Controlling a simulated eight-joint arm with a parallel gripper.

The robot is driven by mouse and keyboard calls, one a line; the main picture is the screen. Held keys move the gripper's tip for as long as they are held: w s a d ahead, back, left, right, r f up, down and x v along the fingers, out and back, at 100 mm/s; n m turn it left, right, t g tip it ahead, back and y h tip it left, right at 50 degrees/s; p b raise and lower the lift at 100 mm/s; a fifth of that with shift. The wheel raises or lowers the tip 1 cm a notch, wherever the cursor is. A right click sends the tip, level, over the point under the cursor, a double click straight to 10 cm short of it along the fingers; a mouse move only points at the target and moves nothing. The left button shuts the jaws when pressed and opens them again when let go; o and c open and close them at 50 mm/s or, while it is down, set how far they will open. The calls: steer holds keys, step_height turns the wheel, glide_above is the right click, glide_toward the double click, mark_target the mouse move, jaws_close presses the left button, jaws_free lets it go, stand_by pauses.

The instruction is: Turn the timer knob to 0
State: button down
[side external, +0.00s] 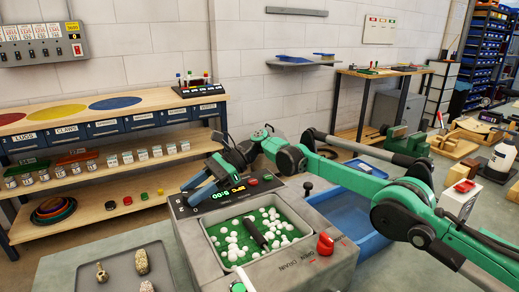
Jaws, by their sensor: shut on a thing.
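The control panel (222,197) runs along the back of the grey drum machine (290,262). It carries a small display with green and amber digits (222,193), too small to read surely. My gripper (190,193) reaches down to the left end of this panel, its dark and blue fingers tilted to the lower left. It is shut on the timer knob, which the fingers hide. The knob's pointer and setting cannot be seen.
Red and green buttons (259,179) sit right of the display. An open green-lined tub (212,240) holds white balls and a dark bar. A red drain knob (325,243) is at the front right. A blue basin (352,222) stands right; a grey tray (112,272) of stones lies left.

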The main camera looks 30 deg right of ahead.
steer(key=shift+c, duration=2.2)
jaws_free()
steer(key=shift+d, duration=0.1)
steer(key=shift+v, duration=2.7)
